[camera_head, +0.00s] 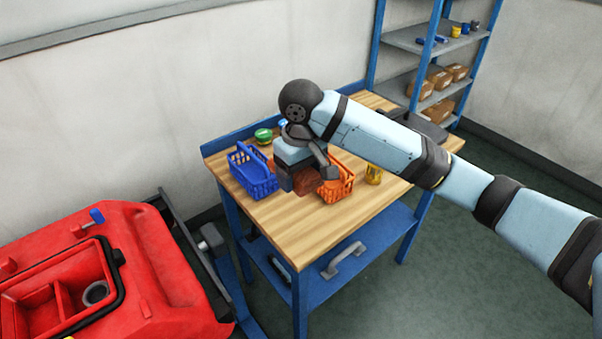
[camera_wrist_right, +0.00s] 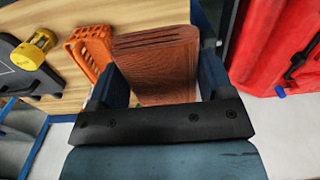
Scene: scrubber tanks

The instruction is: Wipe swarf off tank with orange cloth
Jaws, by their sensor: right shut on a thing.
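The red scrubber tank (camera_head: 150,258) stands at the lower left of the head view, apart from the gripper and cloth. Its edge also shows at the top right of the wrist view (camera_wrist_right: 262,45). I cannot make out swarf on it. My left gripper is not in view.
On the workbench (camera_head: 290,238) stand a blue basket (camera_head: 240,165), an orange basket (camera_head: 346,180) right beside the gripper, a green item (camera_head: 263,135) and a yellow item (camera_head: 374,174). The bench's front is clear. Blue shelving (camera_head: 430,80) with boxes stands behind.

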